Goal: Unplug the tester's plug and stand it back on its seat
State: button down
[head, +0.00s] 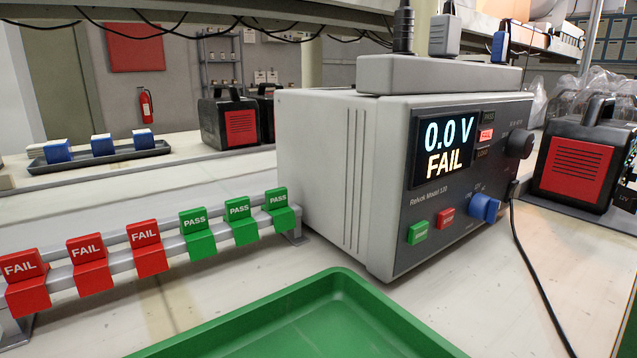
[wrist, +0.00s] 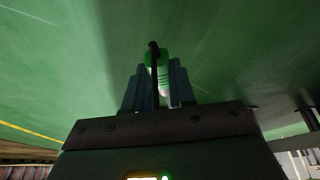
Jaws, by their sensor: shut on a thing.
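The tester (head: 330,170) is a grey box on the bench, its display reading 0.0 V and FAIL. On top is a grey seat block (head: 440,76) with a black round plug (head: 403,28), a grey plug (head: 445,35) and a blue plug (head: 500,46) standing on it. A black cable (head: 535,275) runs from the tester's right side down out of frame. My gripper (wrist: 158,85) shows only in the wrist view, shut on a small pale green cylindrical thing (wrist: 163,72) with a dark cord-like strip in front. I cannot tell which plug it is.
A green tray (head: 300,312) lies in front of the tester. A rail with red FAIL and green PASS tags (head: 145,258) stands at left. A black-and-red unit (head: 575,165) stands at right. A green surface (wrist: 60,60) fills most of the wrist view.

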jog(key=shift+r+p, duration=2.25)
jog(key=shift+r, duration=0.25)
